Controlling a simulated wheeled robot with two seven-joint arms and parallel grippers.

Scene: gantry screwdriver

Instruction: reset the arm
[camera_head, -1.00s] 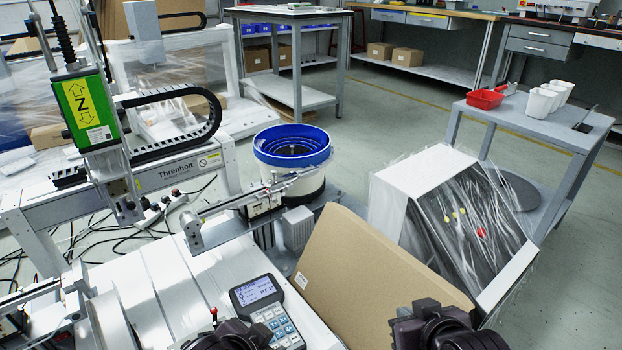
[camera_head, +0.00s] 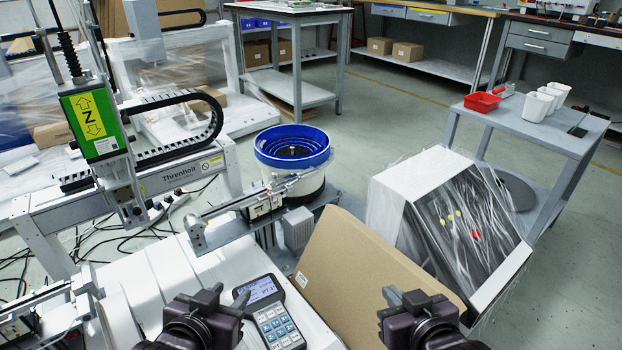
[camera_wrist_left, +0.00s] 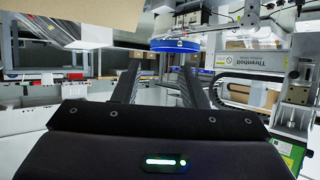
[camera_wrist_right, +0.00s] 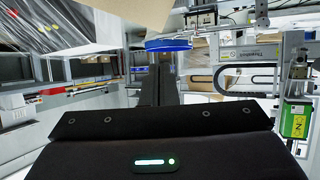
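My left gripper (camera_head: 229,294) is at the bottom of the head view, in front of the handheld keypad unit (camera_head: 272,315), and covers part of its left side. In the left wrist view its two fingers (camera_wrist_left: 161,72) stand apart with nothing between them, so it is open. My right gripper (camera_head: 396,294) is at the bottom right of the head view, in front of the brown cardboard panel (camera_head: 350,265). In the right wrist view its fingers (camera_wrist_right: 159,72) are together with nothing seen in them. Both grippers point forward.
A gantry with a green Z-axis unit (camera_head: 91,124) stands at the left. A blue-rimmed bowl feeder (camera_head: 291,146) is at the centre. A film-wrapped box with a dark front (camera_head: 465,225) is at the right. A grey cart (camera_head: 540,135) holds white cups and a red tray.

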